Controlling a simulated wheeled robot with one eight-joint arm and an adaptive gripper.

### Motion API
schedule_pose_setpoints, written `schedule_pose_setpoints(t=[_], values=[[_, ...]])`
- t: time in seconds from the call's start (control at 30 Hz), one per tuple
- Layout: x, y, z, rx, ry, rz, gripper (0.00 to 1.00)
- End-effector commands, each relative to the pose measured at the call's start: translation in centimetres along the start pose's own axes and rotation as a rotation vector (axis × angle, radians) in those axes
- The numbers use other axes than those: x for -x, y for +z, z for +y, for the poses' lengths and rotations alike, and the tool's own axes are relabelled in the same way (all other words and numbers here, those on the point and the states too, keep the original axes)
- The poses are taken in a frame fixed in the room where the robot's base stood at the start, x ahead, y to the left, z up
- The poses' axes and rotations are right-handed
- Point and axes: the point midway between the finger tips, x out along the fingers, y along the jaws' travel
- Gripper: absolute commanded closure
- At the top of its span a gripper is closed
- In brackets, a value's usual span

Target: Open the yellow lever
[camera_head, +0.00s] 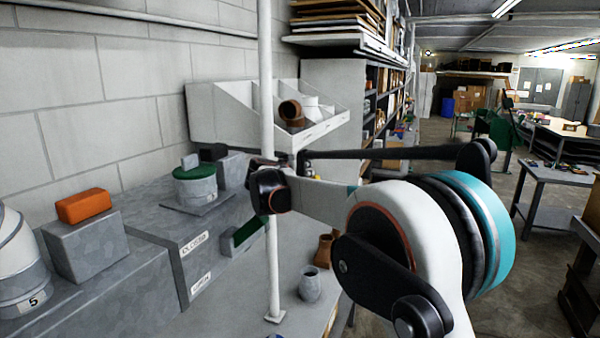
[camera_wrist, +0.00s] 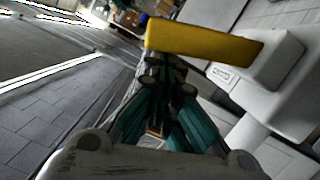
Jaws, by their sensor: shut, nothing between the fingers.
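The yellow lever (camera_wrist: 205,42) is a flat bar in the wrist view. It runs across the upper middle and meets a grey block (camera_wrist: 268,62) at its right end. My gripper (camera_wrist: 165,68) is shut and empty, with its dark fingertips just below the lever's left half in the picture. The fingertips overlap the lever's lower edge in view, and I cannot tell whether they touch it. In the head view I cannot make out the yellow lever or my fingertips; my arm covers the middle.
In the head view, an orange block (camera_head: 86,205) and a green-topped round fitting (camera_head: 195,186) sit on grey ducting at left. A green flat bar (camera_head: 249,230) sticks out from its side. A white post (camera_head: 267,90) and a grey jug (camera_head: 310,284) stand nearby.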

Motion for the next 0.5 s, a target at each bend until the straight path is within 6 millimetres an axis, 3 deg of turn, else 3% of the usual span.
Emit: schedule_pose_setpoints(t=[0.03,0.5], values=[[-0.2,1.0,0.2,-0.044,-0.01,0.0,1.0],[-1.2,5.1,1.1,-0.423,-0.106,0.0,1.0]])
